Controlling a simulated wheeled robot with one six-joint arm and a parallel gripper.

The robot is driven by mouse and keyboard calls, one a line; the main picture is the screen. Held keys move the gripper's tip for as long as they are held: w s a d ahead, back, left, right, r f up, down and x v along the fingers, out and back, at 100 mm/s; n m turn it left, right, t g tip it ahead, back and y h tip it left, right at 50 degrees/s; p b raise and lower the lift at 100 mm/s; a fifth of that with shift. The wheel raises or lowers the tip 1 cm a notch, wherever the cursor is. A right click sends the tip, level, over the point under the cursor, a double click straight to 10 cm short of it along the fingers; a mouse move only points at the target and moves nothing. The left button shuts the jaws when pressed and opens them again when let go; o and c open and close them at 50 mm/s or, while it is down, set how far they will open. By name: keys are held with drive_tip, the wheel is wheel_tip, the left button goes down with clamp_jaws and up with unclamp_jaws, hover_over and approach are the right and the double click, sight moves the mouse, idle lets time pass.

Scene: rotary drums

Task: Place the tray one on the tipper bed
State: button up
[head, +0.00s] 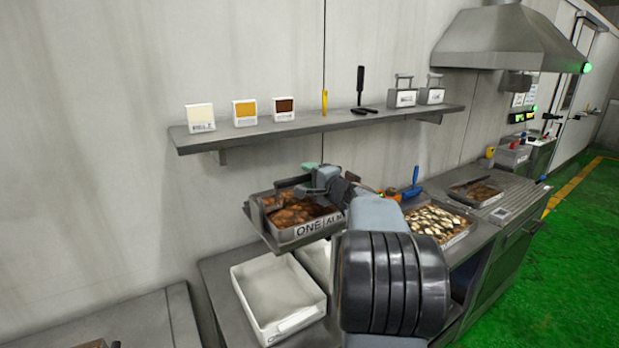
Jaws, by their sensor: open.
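Tray one (282,236) is a grey tray with "ONE" on its front label, filled with brown pieces. It seems to rest on a raised grey plate (256,223), which looks like the tipper bed, above the counter by the wall. My gripper (316,186) is open at the tray's back right rim. My arm hides the tray's right end and part of its label. I cannot tell whether the fingers touch the rim.
An empty white tray (277,290) stands on the counter below, with another white tray partly hidden beside it. A tray of pale pieces (436,222) and a dark-filled tray (476,192) stand to the right. A wall shelf (330,124) holds sample cards and tools.

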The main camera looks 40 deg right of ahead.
drive_tip(key=s+b, duration=0.1)
drive_tip(key=s, duration=0.3)
drive_tip(key=s+b, duration=0.1)
drive_tip(key=s, duration=0.3)
drive_tip(key=s+d+b, duration=0.1)
drive_tip(key=s, duration=0.3)
drive_tip(key=shift+b, duration=0.35)
